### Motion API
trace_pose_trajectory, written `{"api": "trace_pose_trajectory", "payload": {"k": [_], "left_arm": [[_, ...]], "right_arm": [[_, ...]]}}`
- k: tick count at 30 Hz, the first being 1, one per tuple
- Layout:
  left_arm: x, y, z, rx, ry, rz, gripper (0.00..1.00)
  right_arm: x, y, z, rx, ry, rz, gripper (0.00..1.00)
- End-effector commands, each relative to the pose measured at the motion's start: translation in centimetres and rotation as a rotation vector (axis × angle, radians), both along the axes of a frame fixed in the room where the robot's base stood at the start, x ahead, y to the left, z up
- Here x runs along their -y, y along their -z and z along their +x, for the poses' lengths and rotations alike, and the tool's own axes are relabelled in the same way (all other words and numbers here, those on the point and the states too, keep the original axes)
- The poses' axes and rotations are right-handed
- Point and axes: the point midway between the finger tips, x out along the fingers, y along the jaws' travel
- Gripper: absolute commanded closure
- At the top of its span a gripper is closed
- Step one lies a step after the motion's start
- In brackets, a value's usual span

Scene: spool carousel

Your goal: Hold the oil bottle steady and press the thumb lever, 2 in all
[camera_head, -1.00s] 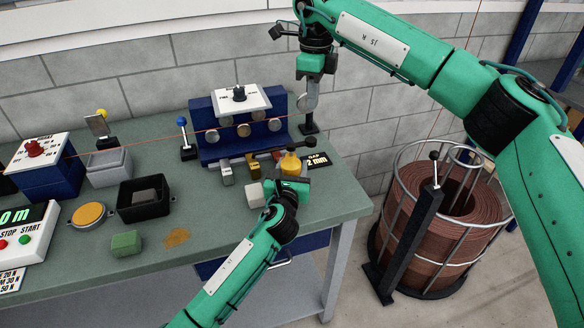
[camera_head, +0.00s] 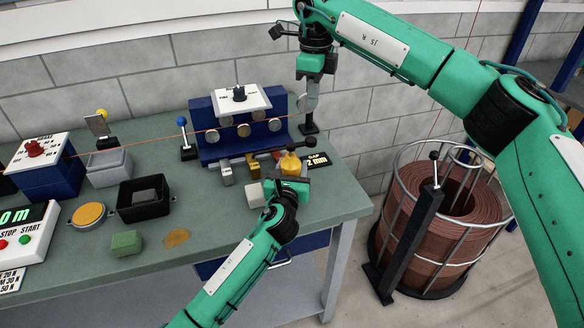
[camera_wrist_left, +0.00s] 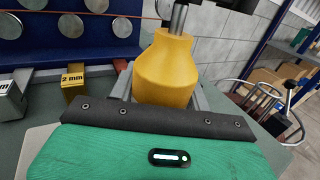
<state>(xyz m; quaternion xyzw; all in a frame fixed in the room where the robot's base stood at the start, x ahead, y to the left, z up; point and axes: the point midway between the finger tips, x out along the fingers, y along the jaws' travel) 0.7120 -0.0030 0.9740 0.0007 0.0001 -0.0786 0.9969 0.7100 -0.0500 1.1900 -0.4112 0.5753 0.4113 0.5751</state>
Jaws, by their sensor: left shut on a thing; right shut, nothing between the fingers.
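The oil bottle (camera_head: 290,164) is yellow and stands upright near the right end of the bench. In the left wrist view its body (camera_wrist_left: 166,70) lies between the two grey fingers, with a metal stem (camera_wrist_left: 178,18) rising from its top. My left gripper (camera_head: 291,181) is shut on the bottle from the front. Dark parts at the top edge of the wrist view are cut off, so I cannot make out the thumb lever. My right gripper (camera_head: 311,84) is shut and empty, higher up and behind the bottle in the head view, apart from it.
A blue roller stand (camera_head: 207,150) is behind and left of the bottle, with a wire running past it. Small gauge blocks (camera_head: 226,172) and a white block (camera_head: 255,194) lie close by. A copper coil in a wire cage (camera_head: 401,184) stands right of the bench.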

Motion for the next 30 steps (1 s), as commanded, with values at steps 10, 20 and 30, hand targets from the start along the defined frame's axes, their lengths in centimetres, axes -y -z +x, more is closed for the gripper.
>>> {"api": "trace_pose_trajectory", "payload": {"k": [10,20,30], "left_arm": [[0.0,0.1,0.0,-0.001,0.0,0.0,0.8],[0.0,0.1,0.0,-0.001,0.0,0.0,0.8],[0.0,0.1,0.0,-0.001,0.0,0.0,0.8]], "right_arm": [[0.0,0.0,0.0,0.0,0.0,0.0,1.0],[0.1,0.3,0.1,0.021,-0.044,0.003,1.0],[0.7,1.4,0.9,0.311,-0.573,-0.008,1.0]]}}
